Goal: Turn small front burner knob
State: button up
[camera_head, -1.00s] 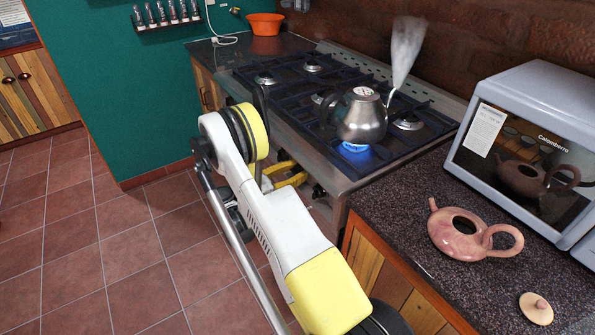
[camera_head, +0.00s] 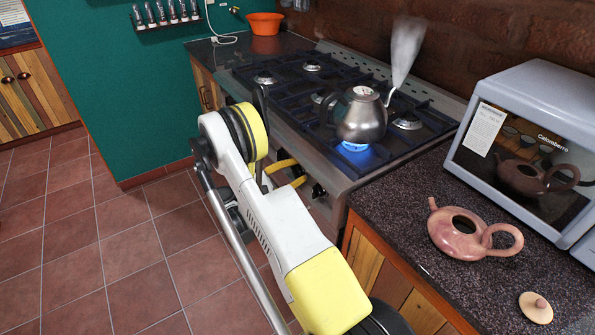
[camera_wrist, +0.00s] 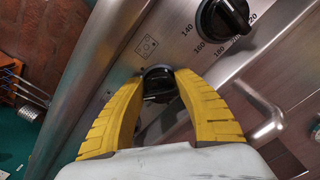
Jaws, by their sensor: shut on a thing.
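A small black burner knob (camera_wrist: 158,82) sits on the stove's steel front panel in the wrist view. My gripper (camera_wrist: 158,76) has its two yellow fingers closed around this knob, one on each side. In the head view the yellow fingers (camera_head: 288,172) show at the stove's front, partly behind my arm, and the knob is hidden there. A blue flame (camera_head: 355,146) burns under a steel kettle (camera_head: 361,115) on the front right burner, and steam rises from its spout.
A larger black dial (camera_wrist: 222,18) with temperature numbers is beside the gripped knob. A steel handle bar (camera_wrist: 266,122) juts out close to the right finger. A pink teapot (camera_head: 468,235), its lid (camera_head: 536,307) and a microwave (camera_head: 520,150) stand on the right counter.

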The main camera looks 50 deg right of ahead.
jog(key=shift+m, duration=0.6)
jog(key=o, duration=1.2)
